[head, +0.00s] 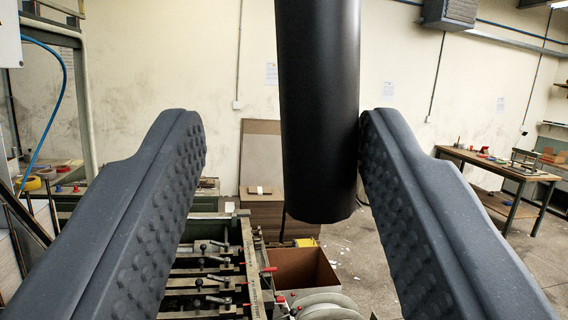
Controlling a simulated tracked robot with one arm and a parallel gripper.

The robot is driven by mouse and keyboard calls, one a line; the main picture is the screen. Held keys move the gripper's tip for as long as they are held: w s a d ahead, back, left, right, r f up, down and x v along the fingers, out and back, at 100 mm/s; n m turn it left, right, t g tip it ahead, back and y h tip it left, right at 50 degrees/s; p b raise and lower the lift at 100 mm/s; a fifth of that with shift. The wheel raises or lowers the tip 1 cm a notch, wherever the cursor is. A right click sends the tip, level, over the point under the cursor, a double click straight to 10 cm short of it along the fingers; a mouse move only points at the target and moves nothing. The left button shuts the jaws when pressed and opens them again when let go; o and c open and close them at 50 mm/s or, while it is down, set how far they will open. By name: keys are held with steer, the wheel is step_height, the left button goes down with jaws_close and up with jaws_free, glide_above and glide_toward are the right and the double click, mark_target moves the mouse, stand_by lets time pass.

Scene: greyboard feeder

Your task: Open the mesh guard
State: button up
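My gripper (283,135) is open, its two dark padded fingers wide apart at left and right. A thick black cylinder (318,100) hangs down from the top edge between the fingers. It looks like a bar or handle, but its upper end is out of view, so I cannot tell what it is fixed to. It lies close to the right finger, and I cannot tell if they touch. A wide gap separates it from the left finger. No mesh of the guard can be made out.
Below stands a machine bed (208,275) with several small levers. An open cardboard box (303,268) and a pale round reel (325,306) are beside it. Stacked boards (262,212) stand behind. A wooden workbench (492,170) is at the right, with open floor before it.

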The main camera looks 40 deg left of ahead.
steer(key=b+v, duration=0.2)
steer(key=v, duration=0.8)
steer(key=shift+f, duration=0.1)
steer(key=s+d+r+m+t+h+b, duration=0.3)
steer(key=d+m+h+b, duration=0.1)
steer(key=d+h, duration=0.25)
steer(key=s+d+r+m+t+h+b, duration=0.2)
steer(key=d+m+h+b, duration=0.3)
steer(key=h, duration=0.3)
steer(key=s+f+g+h+b, duration=0.1)
steer(key=s+f, duration=0.3)
steer(key=s, duration=0.4)
steer(key=s+f+m+g+b, duration=0.1)
steer(key=s+f+g+b, duration=0.3)
steer(key=s, duration=0.4)
steer(key=shift+d+h, duration=0.35)
steer(key=shift+d, duration=0.05)
